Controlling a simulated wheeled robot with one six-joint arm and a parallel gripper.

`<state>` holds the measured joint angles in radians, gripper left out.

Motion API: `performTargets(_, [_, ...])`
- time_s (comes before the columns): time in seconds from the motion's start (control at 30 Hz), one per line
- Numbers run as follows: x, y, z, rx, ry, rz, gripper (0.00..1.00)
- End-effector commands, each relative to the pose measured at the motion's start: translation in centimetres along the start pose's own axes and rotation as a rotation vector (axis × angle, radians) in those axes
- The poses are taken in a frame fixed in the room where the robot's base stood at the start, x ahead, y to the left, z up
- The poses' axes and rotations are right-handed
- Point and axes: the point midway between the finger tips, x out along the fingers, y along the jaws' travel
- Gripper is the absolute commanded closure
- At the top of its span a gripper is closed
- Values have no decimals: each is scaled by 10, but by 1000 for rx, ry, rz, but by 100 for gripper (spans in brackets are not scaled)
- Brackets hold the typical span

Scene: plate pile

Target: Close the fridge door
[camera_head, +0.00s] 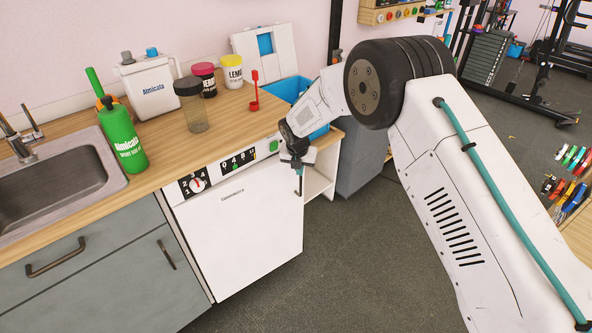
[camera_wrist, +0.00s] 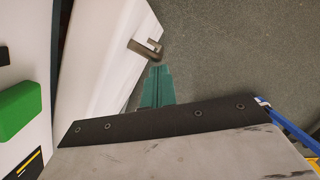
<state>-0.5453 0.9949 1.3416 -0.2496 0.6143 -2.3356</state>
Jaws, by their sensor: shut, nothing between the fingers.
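The fridge door (camera_head: 245,235) is the white front under the wooden counter, below a control panel (camera_head: 225,172) with dials. In the wrist view the door (camera_wrist: 105,60) slants away from the white panel (camera_wrist: 30,70), and a dark gap shows between them, so it looks ajar. A small metal handle (camera_wrist: 147,48) sticks out from the door's edge. My gripper (camera_head: 298,180) is at the upper right edge of the door. In the wrist view its teal fingers (camera_wrist: 157,85) are shut and empty, close to the handle; I cannot tell whether they touch.
The counter holds a green bottle (camera_head: 123,138), a white canister (camera_head: 150,85), jars (camera_head: 190,105) and a red stand (camera_head: 254,95). A sink (camera_head: 60,180) is at left. An open shelf (camera_head: 320,175) and a grey cabinet (camera_head: 362,155) stand right of the door. The floor in front is clear.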

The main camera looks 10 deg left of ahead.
Motion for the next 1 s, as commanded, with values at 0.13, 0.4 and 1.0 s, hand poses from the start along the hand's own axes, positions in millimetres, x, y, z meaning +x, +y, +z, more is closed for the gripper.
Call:
performTargets(0.13, [0, -3, 2, 3, -1, -1, 100])
performTargets(0.4, [-1, -6, -8, 3, 0, -2, 100])
performTargets(1.0, [-94, -12, -27, -4, -1, 1, 100])
